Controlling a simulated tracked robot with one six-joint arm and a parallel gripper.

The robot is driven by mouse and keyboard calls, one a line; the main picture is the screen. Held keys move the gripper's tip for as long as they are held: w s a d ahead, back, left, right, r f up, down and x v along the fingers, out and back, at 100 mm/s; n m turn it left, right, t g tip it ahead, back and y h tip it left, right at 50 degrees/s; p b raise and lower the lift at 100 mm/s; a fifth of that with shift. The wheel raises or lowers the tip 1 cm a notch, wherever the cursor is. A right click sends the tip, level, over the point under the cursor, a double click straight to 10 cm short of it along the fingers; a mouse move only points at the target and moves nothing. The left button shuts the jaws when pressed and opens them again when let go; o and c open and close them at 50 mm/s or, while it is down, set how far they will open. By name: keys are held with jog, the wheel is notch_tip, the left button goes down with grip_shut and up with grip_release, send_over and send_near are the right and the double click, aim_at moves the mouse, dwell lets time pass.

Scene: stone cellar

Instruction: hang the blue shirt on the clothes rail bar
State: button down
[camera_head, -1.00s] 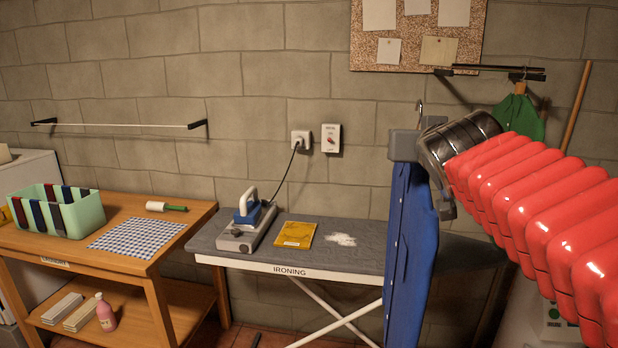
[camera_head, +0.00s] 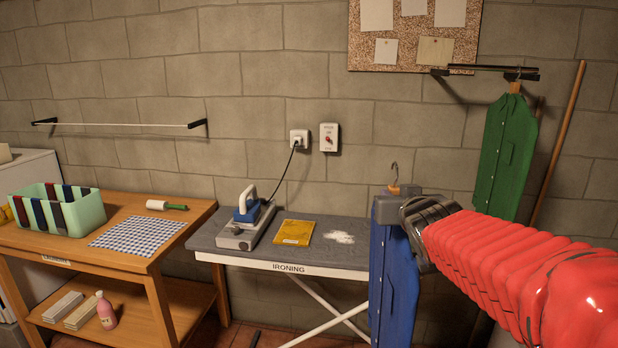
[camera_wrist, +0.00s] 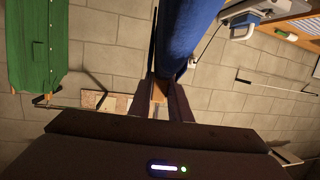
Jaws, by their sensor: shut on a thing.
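The blue shirt (camera_head: 394,285) hangs down from my gripper (camera_head: 394,205), in front of the right end of the ironing board. My gripper is shut on its wooden hanger, with the metal hook (camera_head: 394,172) sticking up above the jaws. In the wrist view the blue shirt (camera_wrist: 187,35) runs away from the fingers (camera_wrist: 160,95), which pinch the hanger's wood. The dark clothes rail bar (camera_head: 485,71) is on the wall at upper right, above and right of the hook and apart from it. A green shirt (camera_head: 505,150) hangs near its right end. The bar's label is too small to read.
A cork board (camera_head: 412,50) is on the wall left of the rail. A wooden pole (camera_head: 562,135) leans right of the green shirt. The ironing board (camera_head: 350,257) bears an iron (camera_head: 248,205) and yellow packet (camera_head: 294,232). A pale towel rail (camera_head: 120,124) is at left, above a wooden table (camera_head: 185,225).

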jog(key=s+d+f, duration=0.1)
jog(key=d+f, duration=0.1)
jog(key=f, duration=1.2)
jog(key=s+d+f, duration=0.1)
jog(key=s+f, duration=0.1)
jog(key=f, duration=1.3)
jog(key=shift+d, duration=0.4)
jog(key=a, duration=0.7)
jog(key=shift+a, duration=0.1)
